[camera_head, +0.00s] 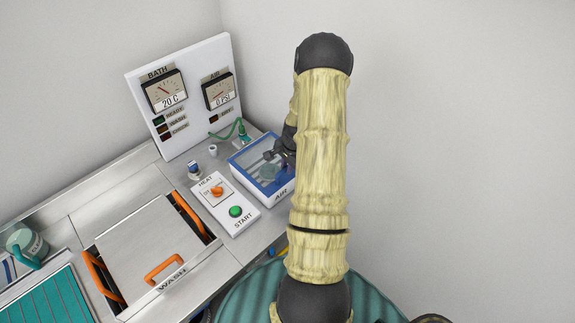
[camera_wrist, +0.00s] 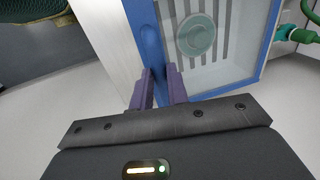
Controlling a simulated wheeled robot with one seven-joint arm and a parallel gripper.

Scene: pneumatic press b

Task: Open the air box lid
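The air box (camera_head: 281,193) is a white box marked AIR at the right end of the bench. Its lid (camera_head: 241,160) has a blue frame and a clear window, and looks down on the box. In the wrist view the lid (camera_wrist: 262,50) fills the upper right, with a blue handle (camera_wrist: 150,45) along its near side. A round green piece (camera_wrist: 196,35) shows through the window. My gripper (camera_wrist: 160,70) has its two purple fingers on either side of the handle's lower end. The gap is narrow, and whether they grip it is unclear. My arm hides part of the box in the head view.
Left of the box is a control panel with an orange HEAT knob (camera_head: 216,191) and a green START button (camera_head: 236,211). A gauge board (camera_head: 190,90) stands behind. A green hose fitting (camera_head: 243,135) is close behind the box. The wash cover (camera_head: 150,240) lies further left.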

